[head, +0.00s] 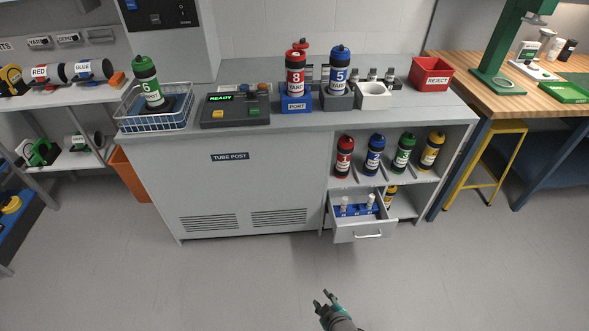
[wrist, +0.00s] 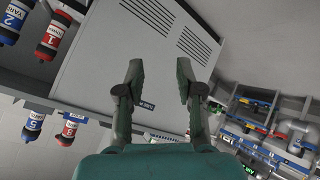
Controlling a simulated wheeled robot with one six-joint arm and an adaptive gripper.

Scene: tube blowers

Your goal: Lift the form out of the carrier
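No form can be made out in either view, and I cannot tell which carrier is meant. A red carrier marked 8 (head: 296,78) stands upright in the blue PORT holder (head: 297,103) on the counter. A blue carrier marked 5 (head: 339,76) stands beside it in a dark grey holder (head: 337,101). A green carrier marked 6 (head: 147,84) stands in a wire basket (head: 156,122) at the left. My gripper (head: 326,296) is low over the floor in front of the cabinet, far from the carriers. In the wrist view my gripper (wrist: 160,68) is open and empty.
A drawer (head: 357,234) stands open below a shelf with several carriers. A wooden bench (head: 470,66) and yellow stool (head: 487,135) stand farther right. The front floor is clear.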

